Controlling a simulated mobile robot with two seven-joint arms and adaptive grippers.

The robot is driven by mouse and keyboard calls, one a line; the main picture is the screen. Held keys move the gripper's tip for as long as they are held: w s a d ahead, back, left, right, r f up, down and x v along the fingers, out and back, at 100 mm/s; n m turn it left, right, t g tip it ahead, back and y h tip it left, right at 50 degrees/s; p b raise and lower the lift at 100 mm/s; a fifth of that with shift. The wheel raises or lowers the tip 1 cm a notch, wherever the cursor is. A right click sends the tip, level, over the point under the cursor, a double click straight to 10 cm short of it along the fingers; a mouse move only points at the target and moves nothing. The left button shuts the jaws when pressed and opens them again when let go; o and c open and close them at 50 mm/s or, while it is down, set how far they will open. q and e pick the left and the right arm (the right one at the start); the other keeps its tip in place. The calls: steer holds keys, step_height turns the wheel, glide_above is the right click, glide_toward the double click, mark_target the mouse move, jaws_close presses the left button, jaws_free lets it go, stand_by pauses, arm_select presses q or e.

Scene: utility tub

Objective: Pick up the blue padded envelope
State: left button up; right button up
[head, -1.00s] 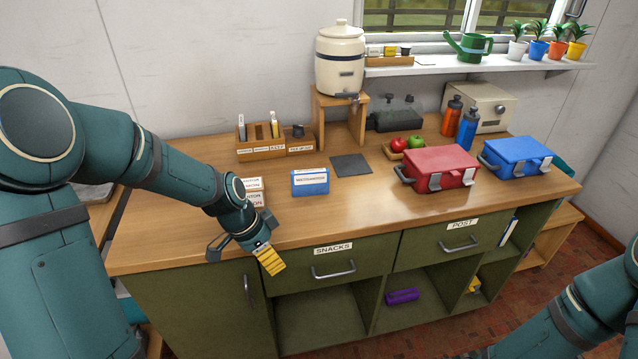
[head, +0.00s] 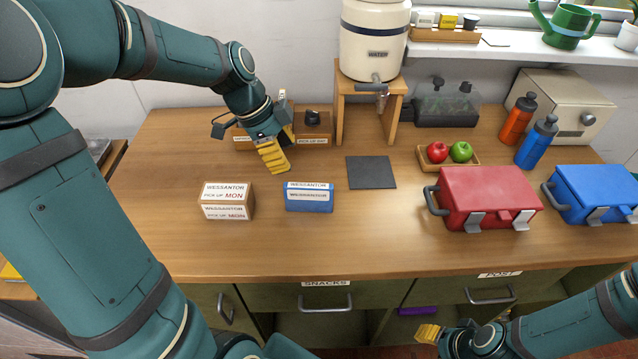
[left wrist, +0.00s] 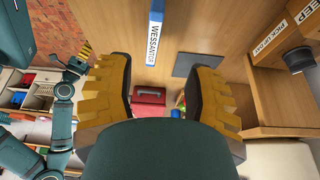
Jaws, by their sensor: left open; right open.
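A blue packet with white WESSANTOR labels (head: 309,199), which fits the blue padded envelope, stands on the counter right of a brown labelled box (head: 227,201). It also shows in the left wrist view (left wrist: 154,32), beyond the fingertips. My left gripper (head: 274,157) has yellow fingers and is above the counter, behind and left of the packet, apart from it. In the left wrist view its fingers (left wrist: 160,95) are spread with nothing held between them. My right gripper (head: 428,333) is open at the lower right, in front of the cabinet and below the countertop.
A dark square mat (head: 371,173) lies right of the packet. A water dispenser on a wooden stand (head: 340,108) and labelled wooden holders (head: 313,128) are behind. A fruit tray (head: 447,160), red case (head: 488,193) and blue case (head: 596,190) fill the right. The counter's front strip is clear.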

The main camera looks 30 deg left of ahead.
mark_target(301, 183)
arm_select(q)
steer(key=x, duration=0.3)
steer(key=b+x, duration=0.1)
steer(key=x, duration=0.3)
steer(key=shift+s+d+f, duration=0.1)
steer(key=shift+s+f, duration=0.05)
steer(key=shift+s, duration=0.05)
steer(key=shift+d+b+x, duration=0.2)
steer(key=shift+b+x, duration=0.15)
steer(key=shift+x, duration=1.2)
steer(key=shift+d+b+x, duration=0.15)
steer(key=shift+b+x, duration=0.2)
steer(key=shift+x, duration=1.2)
steer(key=shift+f+b, duration=0.1)
steer(key=shift+b, duration=0.25)
jaws_close()
